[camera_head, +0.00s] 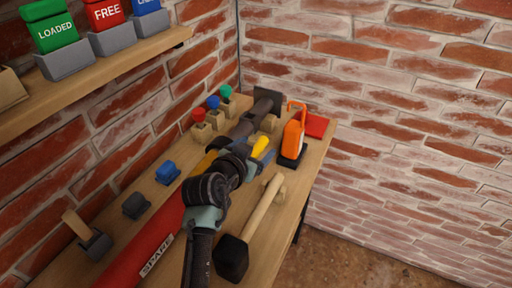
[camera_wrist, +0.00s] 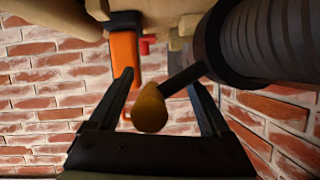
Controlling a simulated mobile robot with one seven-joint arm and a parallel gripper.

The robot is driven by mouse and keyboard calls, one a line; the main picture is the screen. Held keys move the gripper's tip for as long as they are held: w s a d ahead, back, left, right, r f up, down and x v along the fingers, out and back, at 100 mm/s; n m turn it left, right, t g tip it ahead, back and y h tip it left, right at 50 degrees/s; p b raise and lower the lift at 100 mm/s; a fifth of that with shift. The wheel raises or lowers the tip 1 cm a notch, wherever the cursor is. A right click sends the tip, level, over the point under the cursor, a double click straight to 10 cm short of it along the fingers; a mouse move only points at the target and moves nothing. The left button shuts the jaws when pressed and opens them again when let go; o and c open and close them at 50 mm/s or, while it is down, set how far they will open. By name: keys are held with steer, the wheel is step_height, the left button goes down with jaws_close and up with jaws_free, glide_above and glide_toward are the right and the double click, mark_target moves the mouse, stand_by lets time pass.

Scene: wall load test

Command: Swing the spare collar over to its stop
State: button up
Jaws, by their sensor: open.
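A long red tube (camera_head: 125,262) marked "SPARE" lies along the bench, with a dark section further back. In the wrist view a dark ribbed cylinder (camera_wrist: 268,45) ends in a smooth dark collar (camera_wrist: 207,50), whose short dark lever (camera_wrist: 182,80) carries a yellow knob (camera_wrist: 150,110). The yellow knob also shows in the head view (camera_head: 260,145). My gripper (camera_wrist: 160,82) is open, with the yellow knob between its two fingers and a visible gap on the left side. Contact on the right cannot be told. In the head view my arm hides part of the tube and collar; the stop cannot be made out.
An orange tool (camera_head: 293,138) stands just right of the knob, near a red pad (camera_head: 315,125). A mallet (camera_head: 262,210) lies at the right. Red, blue and green knobs (camera_head: 213,103) line the wall side. A shelf (camera_head: 95,80) with labelled bins hangs above.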

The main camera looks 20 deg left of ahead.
steer(key=shift+w, duration=0.2)
steer(key=shift+f, duration=0.15)
jaws_close()
steer(key=shift+d, duration=0.1)
